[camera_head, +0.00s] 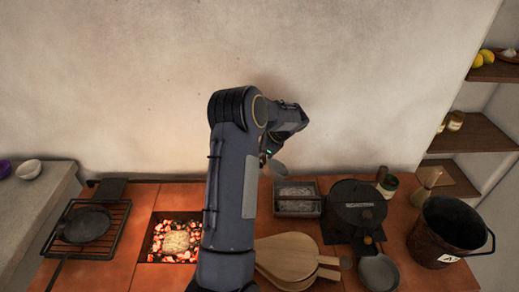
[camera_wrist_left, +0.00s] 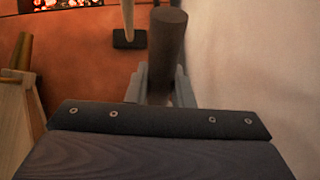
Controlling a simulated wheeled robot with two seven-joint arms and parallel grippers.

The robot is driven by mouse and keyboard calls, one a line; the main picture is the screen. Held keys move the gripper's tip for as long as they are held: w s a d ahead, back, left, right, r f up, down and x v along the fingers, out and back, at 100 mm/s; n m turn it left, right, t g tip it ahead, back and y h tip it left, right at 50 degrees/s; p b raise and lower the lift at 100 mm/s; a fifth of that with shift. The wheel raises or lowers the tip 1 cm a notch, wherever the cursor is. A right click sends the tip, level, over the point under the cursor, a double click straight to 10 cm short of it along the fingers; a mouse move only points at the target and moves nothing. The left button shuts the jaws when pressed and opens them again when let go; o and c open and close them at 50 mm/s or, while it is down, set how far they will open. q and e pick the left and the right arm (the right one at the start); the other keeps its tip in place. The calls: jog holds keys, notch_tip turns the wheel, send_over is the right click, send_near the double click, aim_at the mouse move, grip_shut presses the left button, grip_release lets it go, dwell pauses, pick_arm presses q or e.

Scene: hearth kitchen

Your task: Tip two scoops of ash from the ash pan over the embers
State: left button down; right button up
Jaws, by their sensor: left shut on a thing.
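My left gripper (camera_head: 267,155) is in the middle of the head view, partly hidden by my own arm. In the left wrist view its fingers (camera_wrist_left: 160,88) are shut on a dark round handle (camera_wrist_left: 167,42). A small grey scoop bowl (camera_head: 278,168) hangs below the gripper, just above the back left of the ash pan (camera_head: 298,213). The ash pan is a grey metal tray with grey ash inside. The embers (camera_head: 160,229) glow red in a square pit left of my arm, with a pale lumpy patch (camera_head: 177,243) in their middle. My right gripper is not in view.
A pan (camera_head: 85,225) sits on a rack at left. A dark lidded pot (camera_head: 358,204), a grey ladle-like pan (camera_head: 379,271) and a dark bucket (camera_head: 449,228) stand right. The wall rises behind.

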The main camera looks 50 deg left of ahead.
aim_at(262, 162)
pick_arm(q)
jog(key=shift+w+f+b, duration=0.15)
jog(key=shift+f+b, duration=0.25)
jog(key=shift+f, duration=0.5)
jog(key=shift+d+f+b, duration=0.1)
jog(key=shift+f+b, duration=1.75)
jog(key=shift+f, duration=0.7)
jog(key=shift+w+d+f+b, duration=0.25)
jog(key=shift+w+d+f, duration=0.25)
jog(key=shift+w+d, duration=0.4)
jog(key=shift+w+d+f+b, duration=0.25)
jog(key=shift+w+d+f, duration=0.2)
jog(key=shift+w+d, duration=0.45)
jog(key=shift+w+d+f+b, duration=0.25)
jog(key=shift+w+d+f, duration=0.25)
jog(key=shift+w+d, duration=0.4)
jog(key=shift+w+a, duration=0.15)
jog(key=shift+w, duration=0.05)
jog(key=shift+a+r+t+h+p, duration=0.1)
jog(key=shift+r+t+h+p, duration=0.5)
jog(key=shift+r+p, duration=0.7)
jog(key=shift+t+h, duration=0.8)
jog(key=shift+t, duration=0.1)
jog(key=shift+r+p, duration=0.9)
jog(key=shift+r, duration=1.4)
